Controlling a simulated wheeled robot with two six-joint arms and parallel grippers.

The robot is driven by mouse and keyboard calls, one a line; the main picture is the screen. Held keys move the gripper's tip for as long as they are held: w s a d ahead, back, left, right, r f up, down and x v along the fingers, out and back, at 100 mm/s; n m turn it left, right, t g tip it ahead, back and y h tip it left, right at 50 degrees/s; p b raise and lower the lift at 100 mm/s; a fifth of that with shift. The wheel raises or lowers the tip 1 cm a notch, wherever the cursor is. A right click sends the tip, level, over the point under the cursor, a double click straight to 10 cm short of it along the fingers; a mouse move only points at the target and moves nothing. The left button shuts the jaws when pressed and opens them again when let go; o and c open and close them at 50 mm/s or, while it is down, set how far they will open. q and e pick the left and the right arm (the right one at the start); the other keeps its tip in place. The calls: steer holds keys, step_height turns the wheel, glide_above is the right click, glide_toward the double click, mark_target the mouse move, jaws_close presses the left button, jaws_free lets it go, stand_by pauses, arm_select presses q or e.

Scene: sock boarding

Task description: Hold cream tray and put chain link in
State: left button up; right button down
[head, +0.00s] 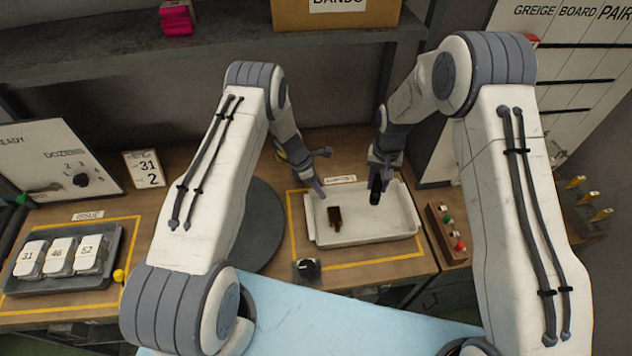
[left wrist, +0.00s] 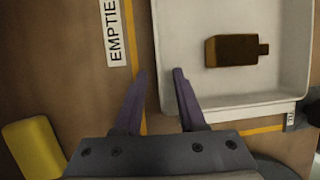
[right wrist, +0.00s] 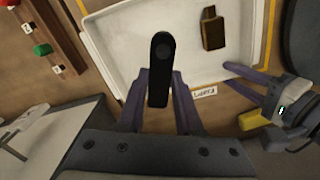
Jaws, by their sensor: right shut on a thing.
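The cream tray (head: 345,237) sits on the bench inside a yellow outline. A dark brown block with a small tab (head: 335,217) lies in it; the right wrist view also shows this block (right wrist: 212,30). My left gripper (head: 320,171) is at the tray's far left corner. In the left wrist view its fingers (left wrist: 160,88) are apart, with the tray's edge (left wrist: 158,60) lined up between them; contact is unclear. My right gripper (right wrist: 160,90) is shut on a black elongated chain link (right wrist: 161,55) with a rounded end. It holds the link (head: 376,190) upright over the tray's far right part.
A button box (head: 446,233) stands right of the tray. A small black round device (head: 306,268) is at its front left. At the left, a grey tray (head: 112,262) holds numbered white packs. A dark round disc (head: 255,225) lies between. A shelf crosses the back.

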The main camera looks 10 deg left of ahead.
arm_select(q)
steer(key=shift+f, duration=0.1)
jaws_close()
stand_by(1.4)
